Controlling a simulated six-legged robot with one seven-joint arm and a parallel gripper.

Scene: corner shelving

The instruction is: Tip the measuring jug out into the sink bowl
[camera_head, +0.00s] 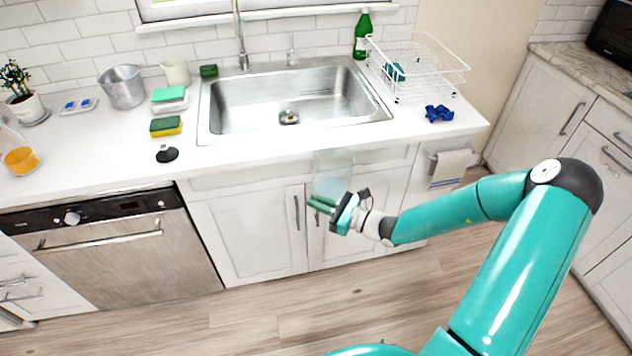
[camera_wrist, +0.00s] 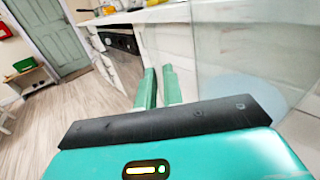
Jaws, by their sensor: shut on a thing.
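The measuring jug (camera_head: 333,172) looks like a clear, see-through vessel, roughly upright, in front of the white cabinet doors and below the counter's front edge. My gripper (camera_head: 321,206) is shut on it near its lower part. In the wrist view, the green fingers (camera_wrist: 158,88) are close together and the clear wall of the jug (camera_wrist: 228,45) fills the right side. A pale bluish round patch shows low in the jug; I cannot tell whether it is liquid or the base. The steel sink bowl (camera_head: 345,116) is set in the counter, above and behind the jug in the head view.
The tap (camera_head: 240,35) stands behind the sink. A white wire rack (camera_head: 415,65), green bottle (camera_head: 362,35) and blue cloth (camera_head: 438,113) are at its right. Sponges (camera_head: 166,126), a black knob-like item (camera_head: 167,153) and a metal pot (camera_head: 122,87) are at its left.

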